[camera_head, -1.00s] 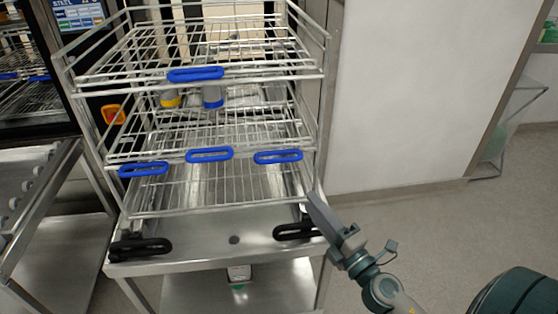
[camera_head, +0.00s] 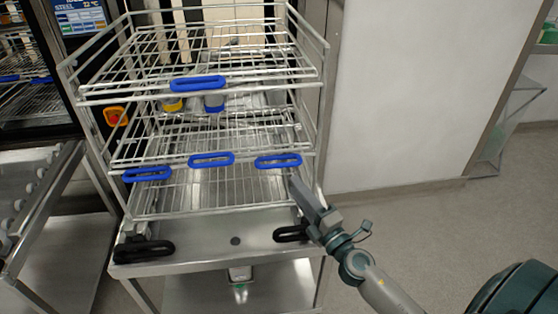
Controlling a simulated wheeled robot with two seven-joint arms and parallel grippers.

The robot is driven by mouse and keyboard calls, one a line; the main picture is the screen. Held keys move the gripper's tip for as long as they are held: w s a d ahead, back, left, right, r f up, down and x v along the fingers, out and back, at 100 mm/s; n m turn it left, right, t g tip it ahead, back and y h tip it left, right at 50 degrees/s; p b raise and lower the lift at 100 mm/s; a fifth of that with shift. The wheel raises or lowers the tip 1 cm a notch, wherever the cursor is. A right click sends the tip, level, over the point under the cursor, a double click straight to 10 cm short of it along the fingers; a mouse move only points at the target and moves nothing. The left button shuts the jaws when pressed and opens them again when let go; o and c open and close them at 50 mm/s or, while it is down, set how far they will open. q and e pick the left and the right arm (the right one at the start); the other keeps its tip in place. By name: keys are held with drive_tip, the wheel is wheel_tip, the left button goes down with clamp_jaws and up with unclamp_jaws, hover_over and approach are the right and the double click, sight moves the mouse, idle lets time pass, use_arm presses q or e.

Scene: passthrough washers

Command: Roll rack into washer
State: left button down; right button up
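The wire rack (camera_head: 200,213) has several tiers with blue handles (camera_head: 211,159) and stands on a steel trolley (camera_head: 205,258) with two black handles at its front corners. The washer (camera_head: 108,93) stands behind it, mostly hidden, with its display (camera_head: 80,17) at the upper left. My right gripper (camera_head: 296,186) is at the rack's lower right front corner, above the right black handle (camera_head: 291,233). Its fingers look close together, but I cannot tell if they are shut or touch the rack. My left gripper is not in view.
A second steel trolley (camera_head: 38,205) with rollers stands at the left. A white wall panel (camera_head: 405,90) rises to the right of the rack. Grey floor (camera_head: 430,235) is free at the right. Yellow and blue ended items sit on the middle tier.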

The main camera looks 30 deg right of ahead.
sight(279, 165)
drive_tip(key=w, duration=0.2)
drive_tip(key=w+r+p, duration=0.1)
drive_tip(key=w, duration=0.2)
drive_tip(key=w+p, duration=0.1)
drive_tip(key=w, duration=0.2)
drive_tip(key=shift+a+r, duration=0.2)
drive_tip(key=shift+r, duration=0.1)
drive_tip(key=shift+w+r+p, duration=0.1)
drive_tip(key=shift+w+p, duration=0.25)
drive_tip(key=shift+w, duration=0.6)
clamp_jaws()
